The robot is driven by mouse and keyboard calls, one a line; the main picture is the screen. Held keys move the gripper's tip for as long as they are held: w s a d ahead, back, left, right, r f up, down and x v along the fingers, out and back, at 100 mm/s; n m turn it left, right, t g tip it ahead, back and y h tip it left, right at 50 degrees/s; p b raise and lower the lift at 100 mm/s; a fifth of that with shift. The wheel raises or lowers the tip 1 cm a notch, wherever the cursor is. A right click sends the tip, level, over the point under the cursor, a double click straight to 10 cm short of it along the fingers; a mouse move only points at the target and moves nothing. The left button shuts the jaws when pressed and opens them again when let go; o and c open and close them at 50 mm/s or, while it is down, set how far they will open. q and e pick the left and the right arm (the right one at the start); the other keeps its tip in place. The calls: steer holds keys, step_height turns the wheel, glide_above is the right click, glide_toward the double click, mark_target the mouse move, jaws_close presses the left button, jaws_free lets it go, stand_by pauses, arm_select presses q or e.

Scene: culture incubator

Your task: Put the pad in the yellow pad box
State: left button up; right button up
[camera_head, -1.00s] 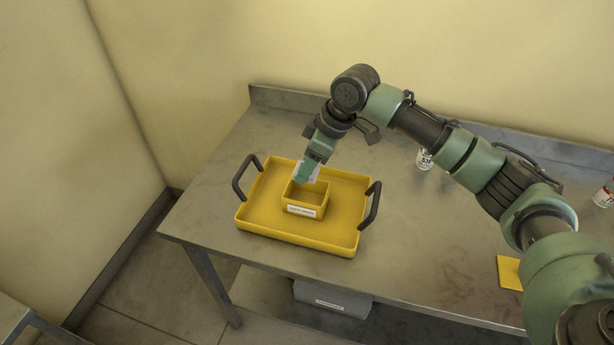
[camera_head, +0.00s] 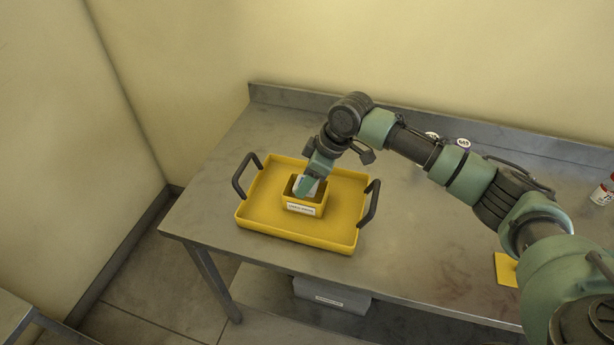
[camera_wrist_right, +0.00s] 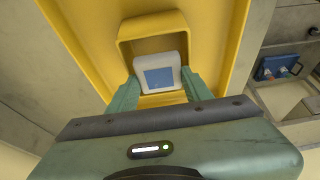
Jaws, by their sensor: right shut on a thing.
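The yellow pad box (camera_head: 304,208), with a white label on its front, stands in a yellow tray (camera_head: 262,216) with two black handles. My right gripper (camera_head: 308,188) points down into the box's opening. In the right wrist view my right gripper (camera_wrist_right: 158,88) is shut on the pad (camera_wrist_right: 159,73), a white square with a blue-grey centre. The pad is inside the outline of the box (camera_wrist_right: 150,25), between the fingertips. In the head view only a little of the pad's white shows beside the fingers. Whether it touches the box floor cannot be told. My left gripper is not in view.
The tray rests on a grey metal table (camera_head: 400,255) with a raised back edge. White bottles stand behind my right arm and at the right (camera_head: 604,192). A yellow flat piece (camera_head: 507,269) lies near the front edge. A grey bin (camera_head: 332,297) sits below.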

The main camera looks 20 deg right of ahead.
steer(key=shift+s+f, duration=0.1)
steer(key=shift+f, duration=0.05)
steer(key=o, duration=1.3)
steer(key=shift+o, duration=0.6)
steer(key=shift+f, duration=0.15)
steer(key=shift+r, duration=0.3)
steer(key=b+v, duration=0.1)
steer(key=v, duration=1.1)
steer(key=shift+r+b, duration=0.35)
steer(key=shift+r, duration=0.05)
